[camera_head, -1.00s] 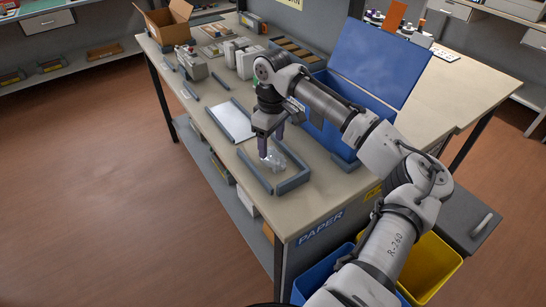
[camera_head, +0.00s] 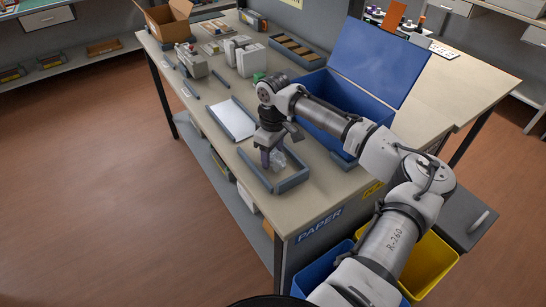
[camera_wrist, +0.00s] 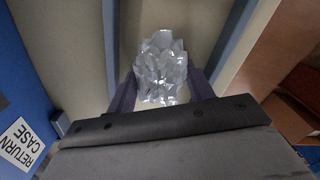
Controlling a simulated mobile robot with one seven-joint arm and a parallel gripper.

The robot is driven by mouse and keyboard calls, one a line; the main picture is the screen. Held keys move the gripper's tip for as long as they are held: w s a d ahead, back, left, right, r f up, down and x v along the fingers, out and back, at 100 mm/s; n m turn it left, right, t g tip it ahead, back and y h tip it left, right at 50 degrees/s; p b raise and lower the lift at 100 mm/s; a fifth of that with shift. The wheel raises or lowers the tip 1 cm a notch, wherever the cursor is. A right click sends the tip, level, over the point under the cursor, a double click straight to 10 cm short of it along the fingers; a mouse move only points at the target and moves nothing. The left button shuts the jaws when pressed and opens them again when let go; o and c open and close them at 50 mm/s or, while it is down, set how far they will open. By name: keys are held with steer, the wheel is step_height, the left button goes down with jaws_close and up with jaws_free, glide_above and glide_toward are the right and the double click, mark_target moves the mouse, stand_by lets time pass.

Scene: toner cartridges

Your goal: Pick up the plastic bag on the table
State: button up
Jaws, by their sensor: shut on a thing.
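The plastic bag (camera_wrist: 160,68) is a crumpled, clear, shiny bundle. In the wrist view it sits between the two dark purple fingers of my gripper (camera_wrist: 160,92), which are shut on it. In the head view the bag (camera_head: 279,160) shows beside the fingers of my gripper (camera_head: 271,160), partly hidden by them. My gripper points down over the grey-edged tray (camera_head: 293,182) near the table's front edge. I cannot tell whether the bag touches the tray floor.
A large open blue case (camera_head: 325,115) stands right behind my arm; its side marked RETURN CASE (camera_wrist: 20,143) shows in the wrist view. A second tray with a white sheet (camera_head: 232,119) lies to the left. Blue and yellow bins (camera_head: 433,268) stand below the table.

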steer(key=shift+r, duration=0.1)
step_height(320, 180, up, 20)
steer(key=b, duration=0.2)
steer(key=shift+b, duration=0.3)
